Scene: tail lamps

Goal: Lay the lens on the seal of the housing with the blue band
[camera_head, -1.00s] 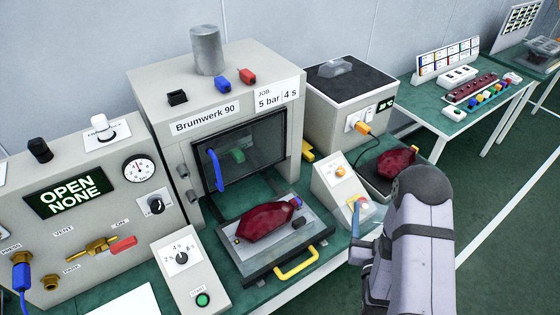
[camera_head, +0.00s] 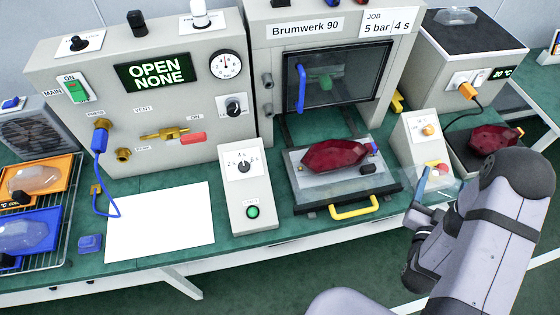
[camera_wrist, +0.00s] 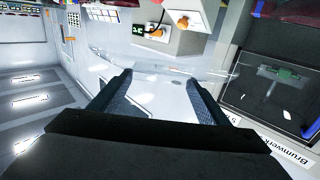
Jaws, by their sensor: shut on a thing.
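My gripper (camera_head: 424,193) is at the right of the press, in front of the small box with the red button. In the wrist view its fingers (camera_wrist: 160,78) are shut on a clear, see-through lens (camera_wrist: 160,62), whose thin curved outline spreads to both sides. The lens shows faintly in the head view (camera_head: 446,187). A dark red housing (camera_head: 335,155) with a blue piece at its right end lies on the press's pulled-out tray (camera_head: 312,192). Another red housing (camera_head: 495,138), with an orange piece, lies on the dark plate at the right. The seals are too small to make out.
The press (camera_head: 322,60) stands behind the tray, its yellow handle (camera_head: 355,208) in front. A control box with a green button (camera_head: 252,211) is left of it. An orange tray (camera_head: 62,171) and a blue tray (camera_head: 52,220) with clear lenses sit far left, beside a white sheet (camera_head: 160,230).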

